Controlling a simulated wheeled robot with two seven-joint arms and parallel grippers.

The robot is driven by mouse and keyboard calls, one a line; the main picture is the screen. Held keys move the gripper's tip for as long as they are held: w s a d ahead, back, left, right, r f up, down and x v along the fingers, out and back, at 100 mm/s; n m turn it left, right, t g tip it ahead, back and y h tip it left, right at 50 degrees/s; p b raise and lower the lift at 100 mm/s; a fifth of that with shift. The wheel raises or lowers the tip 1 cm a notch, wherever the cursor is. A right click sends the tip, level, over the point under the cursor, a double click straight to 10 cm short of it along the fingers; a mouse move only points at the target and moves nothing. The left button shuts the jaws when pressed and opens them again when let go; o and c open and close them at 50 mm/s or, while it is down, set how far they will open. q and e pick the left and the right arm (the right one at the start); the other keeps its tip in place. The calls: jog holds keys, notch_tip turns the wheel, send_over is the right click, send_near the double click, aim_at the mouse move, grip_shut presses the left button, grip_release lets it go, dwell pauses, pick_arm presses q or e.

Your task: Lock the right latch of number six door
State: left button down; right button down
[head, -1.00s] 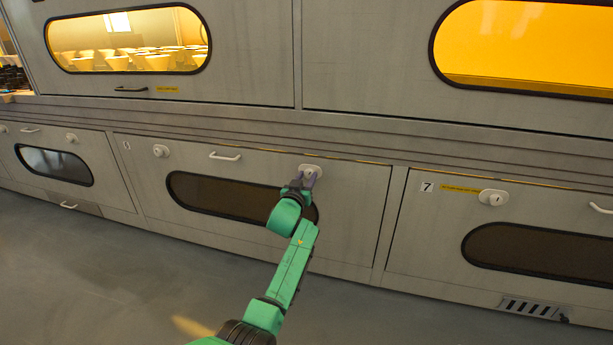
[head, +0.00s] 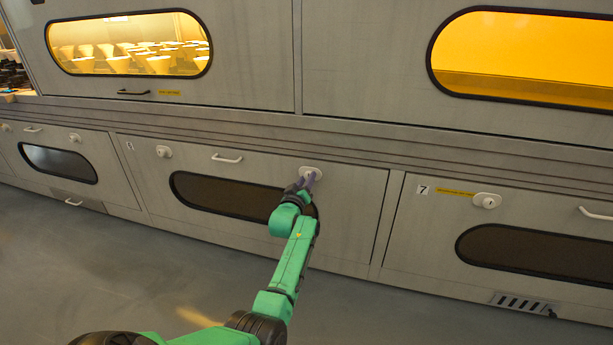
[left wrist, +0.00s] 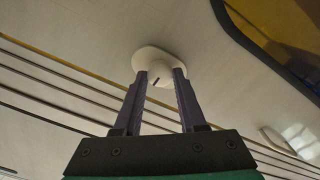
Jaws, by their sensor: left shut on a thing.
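The number six door (head: 345,215) is the grey lower panel in the middle of the head view, with a dark oval window; its small number label (head: 130,146) is too small to read surely. Its right latch (head: 311,170) is a white knob on an oval plate near the top right of the door. My left gripper (head: 309,182) is shut on this latch. In the left wrist view, the two purple fingers (left wrist: 158,80) stand on either side of the knob, whose dark slot shows slightly tilted beside the plate (left wrist: 146,55). My right gripper is not in view.
The door's left latch (head: 164,152) and white handle (head: 227,159) are left of my gripper. Door 7 (head: 410,235) with its own latch (head: 487,201) is to the right. Upper panels with lit windows (head: 520,55) are above. The grey floor (head: 60,260) is clear.

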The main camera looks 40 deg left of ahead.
pick_arm(q)
jog(key=shift+n+p, duration=0.3)
jog(key=shift+n, duration=0.2)
jog(key=shift+c, duration=2.4)
grip_release()
